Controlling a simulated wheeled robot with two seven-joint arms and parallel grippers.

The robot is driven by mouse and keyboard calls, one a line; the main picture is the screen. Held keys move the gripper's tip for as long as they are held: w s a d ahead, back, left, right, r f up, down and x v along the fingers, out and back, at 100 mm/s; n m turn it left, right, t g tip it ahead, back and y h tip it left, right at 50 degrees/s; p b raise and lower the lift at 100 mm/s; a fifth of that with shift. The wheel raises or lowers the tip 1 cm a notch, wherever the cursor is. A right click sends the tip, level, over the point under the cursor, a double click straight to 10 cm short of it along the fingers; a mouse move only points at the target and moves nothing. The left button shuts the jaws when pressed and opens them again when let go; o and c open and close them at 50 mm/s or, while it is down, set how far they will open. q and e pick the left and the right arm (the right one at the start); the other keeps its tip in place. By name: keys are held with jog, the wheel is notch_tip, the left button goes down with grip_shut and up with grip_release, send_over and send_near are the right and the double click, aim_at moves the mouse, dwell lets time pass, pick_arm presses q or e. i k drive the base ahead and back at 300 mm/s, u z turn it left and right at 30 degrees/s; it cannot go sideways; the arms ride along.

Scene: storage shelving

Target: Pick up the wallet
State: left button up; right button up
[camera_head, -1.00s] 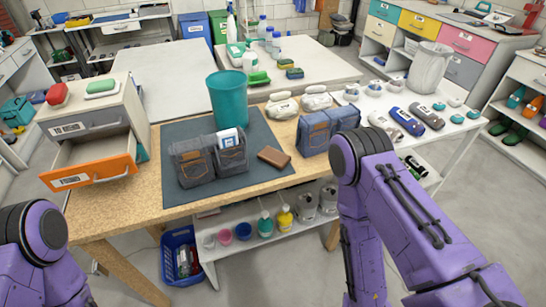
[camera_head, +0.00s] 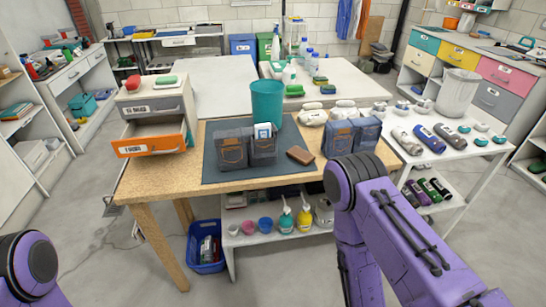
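The wallet (camera_head: 300,155) is a small brown, flat item lying on the dark grey mat (camera_head: 223,175) on the wooden table, near the mat's right front edge. It is just right of the denim organizer (camera_head: 248,148), which holds a white-and-blue packet (camera_head: 263,131). Nothing covers the wallet, and no gripper is touching it. My purple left arm shows only at the lower left corner, and my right arm comes in from the right, bent downward in front of the table. Neither gripper shows in the view.
A teal bin (camera_head: 267,101) stands behind the organizer. A second denim organizer (camera_head: 352,138) is right of the wallet. An open orange drawer (camera_head: 149,145) juts out at the table's left. A blue basket (camera_head: 206,250) sits on the floor. The table's front left is bare.

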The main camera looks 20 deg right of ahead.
aim_at(304, 158)
jog(key=u, duration=0.1)
jog(key=i, duration=0.75)
jog(key=z, duration=1.55)
